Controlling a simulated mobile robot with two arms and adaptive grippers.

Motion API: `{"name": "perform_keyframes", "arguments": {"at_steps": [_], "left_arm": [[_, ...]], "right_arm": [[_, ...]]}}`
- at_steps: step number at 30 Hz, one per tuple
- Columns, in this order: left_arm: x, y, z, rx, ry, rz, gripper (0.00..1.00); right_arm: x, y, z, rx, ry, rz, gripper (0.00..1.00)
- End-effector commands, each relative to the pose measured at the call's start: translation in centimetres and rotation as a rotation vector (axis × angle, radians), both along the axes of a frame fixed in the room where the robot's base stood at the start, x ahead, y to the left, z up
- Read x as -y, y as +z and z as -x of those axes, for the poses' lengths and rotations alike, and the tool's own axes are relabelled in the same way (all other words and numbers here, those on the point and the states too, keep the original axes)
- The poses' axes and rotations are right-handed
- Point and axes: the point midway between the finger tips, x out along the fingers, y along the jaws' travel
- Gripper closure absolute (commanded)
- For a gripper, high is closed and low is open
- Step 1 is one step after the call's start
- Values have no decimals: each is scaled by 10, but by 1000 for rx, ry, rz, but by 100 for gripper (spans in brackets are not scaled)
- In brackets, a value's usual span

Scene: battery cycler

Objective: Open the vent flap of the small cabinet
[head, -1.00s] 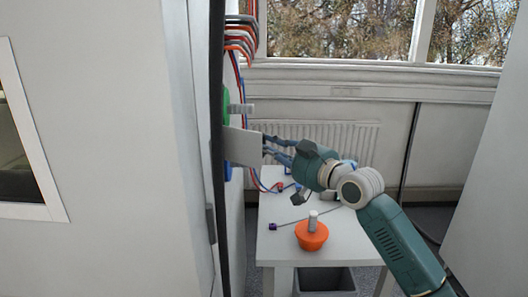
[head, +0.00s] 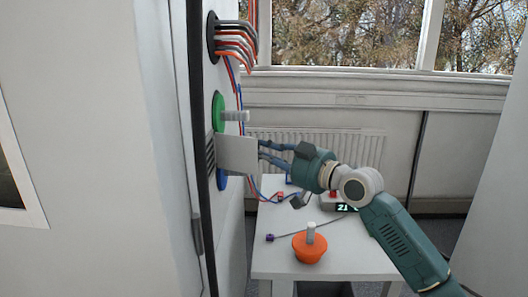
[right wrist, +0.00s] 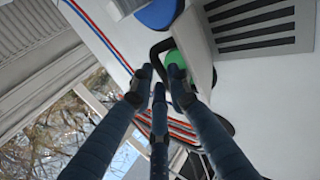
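The small cabinet's side wall (head: 226,250) is seen at a steep slant in the head view. The vent flap (head: 236,154) is a grey plate standing out from that wall, with dark vent slats (head: 211,156) beside it. The right wrist view shows the slats (right wrist: 255,25) uncovered and the flap (right wrist: 198,45) swung out beside them. My right gripper (head: 262,151) is at the flap's outer edge; touching or just apart cannot be told. My left gripper is not in view.
A green round knob (head: 219,112) sits just above the flap and a blue one (head: 222,181) below. Red, grey and blue cables (head: 236,38) leave the wall above.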

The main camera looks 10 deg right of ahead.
Motion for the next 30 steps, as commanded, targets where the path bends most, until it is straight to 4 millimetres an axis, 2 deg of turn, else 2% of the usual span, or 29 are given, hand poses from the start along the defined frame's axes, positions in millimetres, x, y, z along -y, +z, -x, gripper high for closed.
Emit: {"name": "perform_keyframes", "arguments": {"at_steps": [1,3,21,26,30], "left_arm": [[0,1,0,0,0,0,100],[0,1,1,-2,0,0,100],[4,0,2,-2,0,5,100],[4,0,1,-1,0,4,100],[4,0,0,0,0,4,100]], "right_arm": [[12,11,-4,22,-24,-5,75],[11,10,-4,20,-23,-4,65],[7,4,-1,9,-13,-3,65],[19,4,15,10,-14,-1,65],[35,4,41,12,-15,3,65]]}}
